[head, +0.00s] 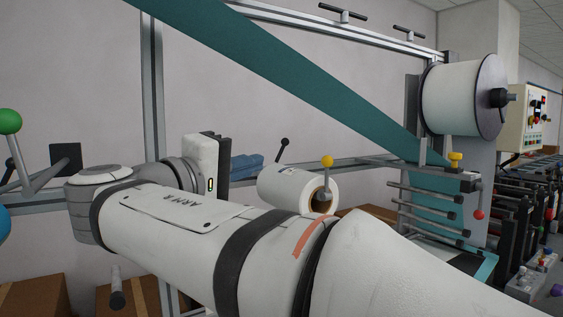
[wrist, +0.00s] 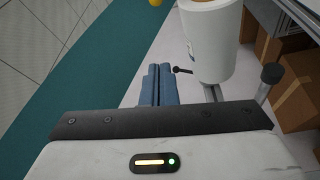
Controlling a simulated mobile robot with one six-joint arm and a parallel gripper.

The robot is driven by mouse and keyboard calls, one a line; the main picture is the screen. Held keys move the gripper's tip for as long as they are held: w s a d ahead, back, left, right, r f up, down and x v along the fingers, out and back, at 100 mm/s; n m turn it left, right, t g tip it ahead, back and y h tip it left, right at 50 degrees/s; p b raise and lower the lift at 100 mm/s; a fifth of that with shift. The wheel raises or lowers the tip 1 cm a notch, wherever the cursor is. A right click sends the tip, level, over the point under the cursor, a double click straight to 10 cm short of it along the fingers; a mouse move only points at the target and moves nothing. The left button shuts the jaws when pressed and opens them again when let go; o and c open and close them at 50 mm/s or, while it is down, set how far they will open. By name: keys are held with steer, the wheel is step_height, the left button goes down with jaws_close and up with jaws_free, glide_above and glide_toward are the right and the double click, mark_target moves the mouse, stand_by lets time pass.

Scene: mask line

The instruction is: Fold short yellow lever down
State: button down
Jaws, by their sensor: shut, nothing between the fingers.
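A short lever with a yellow ball (head: 327,162) stands upright in the head view, in front of the right end of a white roll (head: 283,187). A yellow ball (wrist: 155,2) shows at the top edge of the wrist view, cut by the frame. My gripper (head: 259,160) has blue fingers pressed together and empty, to the left of the yellow-ball lever and apart from it. The fingers also show in the wrist view (wrist: 160,70). My arm crosses the lower part of the head view and may hide the lever's base.
A black-ball lever (head: 284,142) stands close to the fingertips in the head view. A teal web (head: 290,75) runs diagonally overhead. A green-ball lever (head: 9,121) is far left. A yellow knob (head: 455,157) and red-ball lever (head: 479,214) are right. Cardboard boxes (wrist: 302,90) lie below right.

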steer(key=p, duration=0.2)
glide_above(305, 189)
steer(key=w+a, duration=0.1)
steer(key=a, duration=0.3)
steer(key=d, duration=0.2)
steer(key=s+d, duration=0.1)
steer(key=d, duration=0.1)
steer(key=shift+f+p, duration=0.1)
steer(key=shift+p, duration=0.2)
steer(key=shift+s, duration=0.1)
steer(key=shift+s+d+f+b, duration=0.1)
steer(key=shift+b, duration=0.55)
